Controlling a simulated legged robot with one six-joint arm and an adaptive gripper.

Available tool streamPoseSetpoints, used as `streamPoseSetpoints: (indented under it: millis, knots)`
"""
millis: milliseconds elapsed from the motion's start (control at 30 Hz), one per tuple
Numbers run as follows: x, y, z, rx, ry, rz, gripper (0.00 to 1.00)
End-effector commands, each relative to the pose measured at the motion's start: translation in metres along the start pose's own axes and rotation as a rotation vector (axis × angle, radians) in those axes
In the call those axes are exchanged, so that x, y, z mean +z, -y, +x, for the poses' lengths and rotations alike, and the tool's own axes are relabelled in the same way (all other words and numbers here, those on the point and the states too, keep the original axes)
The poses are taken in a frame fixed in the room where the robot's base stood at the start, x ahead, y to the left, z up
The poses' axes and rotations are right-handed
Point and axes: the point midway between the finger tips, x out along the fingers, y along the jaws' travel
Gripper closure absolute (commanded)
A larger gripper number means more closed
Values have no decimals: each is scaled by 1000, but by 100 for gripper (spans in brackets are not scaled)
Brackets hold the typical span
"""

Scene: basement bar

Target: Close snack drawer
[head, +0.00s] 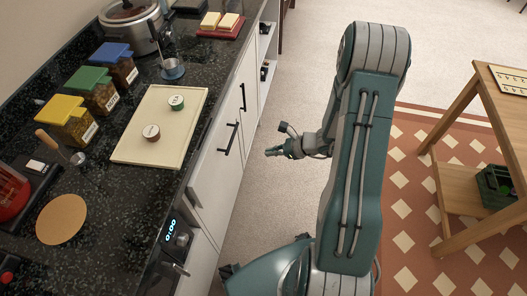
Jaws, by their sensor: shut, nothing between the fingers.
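The white cabinet front (217,172) runs below the dark counter, with black bar handles on it. One black handle (229,138) is the nearest to my gripper, and another handle (243,97) sits farther along. I cannot tell which front is the snack drawer, and no drawer clearly stands open. My gripper (270,152) is shut and empty. It is in the aisle to the right of the cabinet front, pointing left towards it, and looks apart from the handles.
The counter (115,205) holds a cream board (150,150) with two small round tins, several lidded jars and a pot (130,22). An oven with a lit clock (172,235) is at front. A wooden table (455,180) stands right. The aisle floor is clear.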

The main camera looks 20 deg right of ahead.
Motion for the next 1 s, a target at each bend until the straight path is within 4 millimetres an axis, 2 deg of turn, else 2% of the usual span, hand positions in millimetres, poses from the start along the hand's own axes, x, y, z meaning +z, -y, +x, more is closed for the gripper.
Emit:
streamPoseSetpoints:
  millis: [33, 200, 367, 467, 600, 1000]
  knots:
    - [2, -4, 14, 8, -3, -3, 100]
    - [5, -7, 50, 5, -11, -7, 100]
    - [4, -6, 78, 5, -8, -7, 100]
    - [19, -3, 83, 3, -4, -9, 100]
    - [30, -2, 89, 3, -2, -3, 100]
    - [38, -5, 96, 0, -8, -5, 100]
